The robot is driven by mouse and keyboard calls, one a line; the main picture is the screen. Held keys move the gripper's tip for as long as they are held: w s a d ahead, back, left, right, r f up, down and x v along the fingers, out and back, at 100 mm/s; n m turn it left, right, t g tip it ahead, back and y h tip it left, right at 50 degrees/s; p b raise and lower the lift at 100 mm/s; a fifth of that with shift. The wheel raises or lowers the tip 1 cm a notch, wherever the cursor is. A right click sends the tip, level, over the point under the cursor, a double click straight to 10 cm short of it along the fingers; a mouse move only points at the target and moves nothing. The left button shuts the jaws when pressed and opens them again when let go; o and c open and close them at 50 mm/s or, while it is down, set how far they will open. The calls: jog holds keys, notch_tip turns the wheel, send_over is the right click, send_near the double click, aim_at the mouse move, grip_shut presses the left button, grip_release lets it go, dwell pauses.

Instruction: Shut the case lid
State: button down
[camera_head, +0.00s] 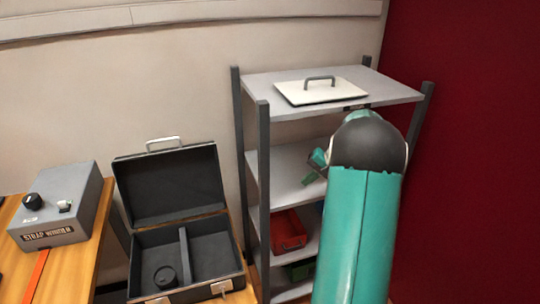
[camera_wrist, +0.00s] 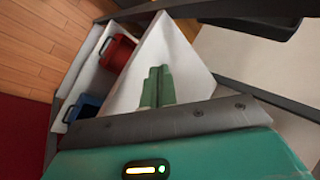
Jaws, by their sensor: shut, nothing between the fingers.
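The black case (camera_head: 210,290) stands open at the lower left of centre in the head view. Its lid (camera_head: 175,185) is raised, leaning back near the wall, with a light handle (camera_head: 163,143) along the top edge. A divider (camera_head: 184,250) splits the dark inside, and a round black piece (camera_head: 164,277) sits in the left compartment. My gripper's green fingers (camera_wrist: 160,75) are together and empty in the wrist view, in front of a shelf board. In the head view my gripper (camera_head: 309,180) is by the shelf's middle level, right of the case and apart from it, partly hidden by my arm.
A grey shelf unit (camera_head: 263,170) stands right of the case. A white plate with a handle (camera_head: 320,92) lies on top; a red bin (camera_head: 288,230) and a green bin (camera_head: 300,270) sit lower. A grey strap winder box (camera_head: 60,205) stands on the wooden table at left.

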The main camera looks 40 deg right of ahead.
jog(key=s+a+r+n+g+h, duration=0.1)
jog(key=a+r, duration=0.3)
jog(key=a, duration=0.3)
jog(key=s+a+r+n, duration=0.15)
jog(key=a+r, duration=0.25)
jog(key=a, duration=0.4)
jog(key=s+a+r+n+g+h, duration=0.1)
jog(key=a+r+n, duration=0.1)
jog(key=a+r, duration=0.35)
jog(key=s+a+n+t+h, duration=0.2)
jog(key=s+a+n, duration=0.3)
jog(key=s+a, duration=1.1)
jog(key=shift+s+a+r+h, duration=0.35)
jog(key=shift+a+h, duration=0.05)
jog(key=shift+a, duration=0.3)
jog(key=shift+n, duration=0.25)
